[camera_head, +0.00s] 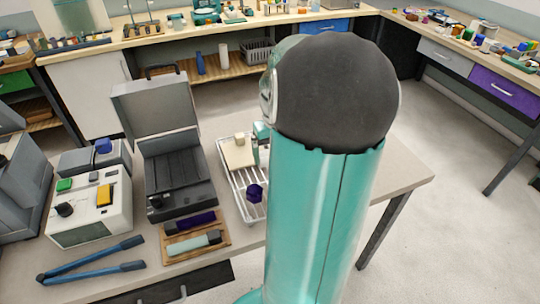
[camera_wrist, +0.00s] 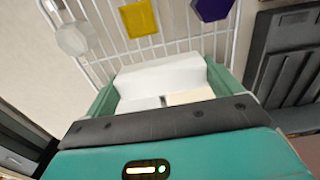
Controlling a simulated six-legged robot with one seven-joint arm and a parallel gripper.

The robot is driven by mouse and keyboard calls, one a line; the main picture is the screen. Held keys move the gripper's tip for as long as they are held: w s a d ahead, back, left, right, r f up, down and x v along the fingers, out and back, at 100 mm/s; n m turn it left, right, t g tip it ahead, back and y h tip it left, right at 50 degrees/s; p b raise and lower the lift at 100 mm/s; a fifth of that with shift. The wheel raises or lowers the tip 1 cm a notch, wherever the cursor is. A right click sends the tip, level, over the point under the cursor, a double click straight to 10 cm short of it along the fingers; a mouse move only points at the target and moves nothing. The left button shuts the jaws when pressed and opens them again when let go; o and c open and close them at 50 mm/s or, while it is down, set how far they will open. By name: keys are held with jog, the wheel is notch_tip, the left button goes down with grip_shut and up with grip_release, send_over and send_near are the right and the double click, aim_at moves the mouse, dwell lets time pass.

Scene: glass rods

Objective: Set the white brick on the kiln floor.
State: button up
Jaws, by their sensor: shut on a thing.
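The white brick (camera_wrist: 158,77) is between the two teal fingers of my gripper (camera_wrist: 160,90) in the wrist view. In the head view the pale brick (camera_head: 238,154) shows at the far end of the white wire rack (camera_head: 232,187), with part of my gripper (camera_head: 262,133) at its right. I cannot tell whether the brick touches the rack. The kiln (camera_head: 166,145) is the grey box with its lid raised, left of the rack. Its dark ribbed floor (camera_head: 176,172) looks bare. My arm hides the rack's right side.
A purple piece (camera_head: 254,193) lies on the rack; a yellow block (camera_wrist: 138,19) and a whitish faceted piece (camera_wrist: 76,39) show in the wrist view. A wooden tray (camera_head: 197,250), blue tongs (camera_head: 90,260) and a control box (camera_head: 92,210) surround the kiln's front and left.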

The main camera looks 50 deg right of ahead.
jog(key=shift+w+d+f, duration=0.3)
jog(key=shift+d+f, duration=0.2)
jog(key=shift+f, duration=0.15)
jog(key=shift+w+d+f, duration=0.25)
jog(key=shift+d+f, duration=0.2)
jog(key=shift+f, duration=0.15)
jog(key=shift+s+d+f, duration=0.1)
jog(key=shift+d+f, duration=0.25)
jog(key=shift+f, duration=1.6)
jog(key=shift+f, duration=0.15)
jog(key=o, duration=0.8)
